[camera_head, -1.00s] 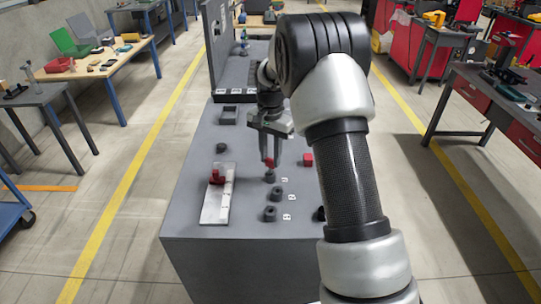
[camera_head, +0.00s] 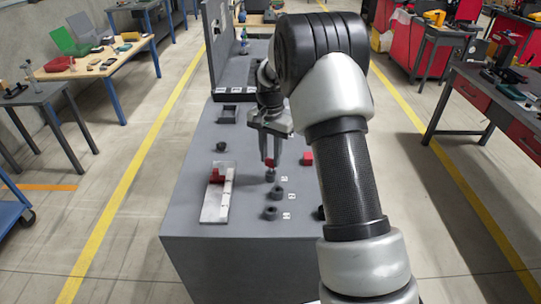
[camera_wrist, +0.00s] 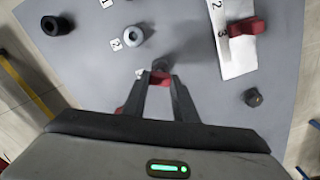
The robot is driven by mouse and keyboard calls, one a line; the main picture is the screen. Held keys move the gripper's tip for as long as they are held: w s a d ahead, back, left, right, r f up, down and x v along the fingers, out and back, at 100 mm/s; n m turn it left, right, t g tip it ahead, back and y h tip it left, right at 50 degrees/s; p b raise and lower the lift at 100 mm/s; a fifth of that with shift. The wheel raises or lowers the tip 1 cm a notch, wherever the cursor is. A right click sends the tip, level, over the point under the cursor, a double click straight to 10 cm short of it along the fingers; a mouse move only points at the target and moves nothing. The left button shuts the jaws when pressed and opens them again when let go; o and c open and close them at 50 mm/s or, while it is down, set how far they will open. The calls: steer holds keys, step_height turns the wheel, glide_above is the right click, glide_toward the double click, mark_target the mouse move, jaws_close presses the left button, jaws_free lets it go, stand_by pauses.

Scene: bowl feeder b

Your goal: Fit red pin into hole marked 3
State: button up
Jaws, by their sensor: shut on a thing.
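My gripper (camera_head: 270,160) is shut on the red pin (camera_wrist: 159,78), which shows as a small red piece between the fingertips. A dark round socket (camera_head: 270,177) stands directly below the fingertips; it is partly hidden behind them in the wrist view (camera_wrist: 165,60). I cannot tell whether the pin's lower end is above the hole or inside it. The white label (camera_wrist: 140,73) beside this socket is partly covered and unreadable. Another socket (camera_wrist: 133,36) stands beside a label marked 2 (camera_wrist: 115,44). A label marked 1 (camera_wrist: 107,3) is at the picture's top edge.
A pale plate (camera_head: 215,206) marked 2 and 3 carries a red piece (camera_wrist: 245,27). A red block (camera_head: 307,158) stands right of the gripper. A small dark piece (camera_wrist: 255,97) and a dark ring (camera_wrist: 52,24) stand apart. The grey bench top is otherwise mostly clear here.

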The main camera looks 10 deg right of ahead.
steer(key=shift+f+b, duration=0.4)
steer(key=shift+f, duration=0.85)
stand_by(3.8)
steer(key=o, duration=1.1)
steer(key=shift+r, duration=0.1)
steer(key=s+r+n+t+p, duration=0.1)
steer(key=s+r, duration=0.2)
steer(key=r, duration=0.9)
steer(key=s+r+p, duration=0.1)
steer(key=s+r, duration=0.1)
steer(key=r, duration=1)
steer(key=s+r+n+t+p, duration=0.1)
steer(key=s+r, duration=0.2)
steer(key=s, duration=0.2)
steer(key=s+r+n+t, duration=0.1)
steer(key=s+r+n, duration=0.15)
steer(key=s, duration=0.35)
steer(key=s+n+t, duration=0.1)
steer(key=s, duration=0.4)
steer(key=s+f+n+p, duration=0.1)
steer(key=s, duration=0.5)
steer(key=s+f+n+t+p, duration=0.1)
steer(key=s, duration=0.5)
steer(key=shift+n+t, duration=0.3)
steer(key=shift+n, duration=0.05)
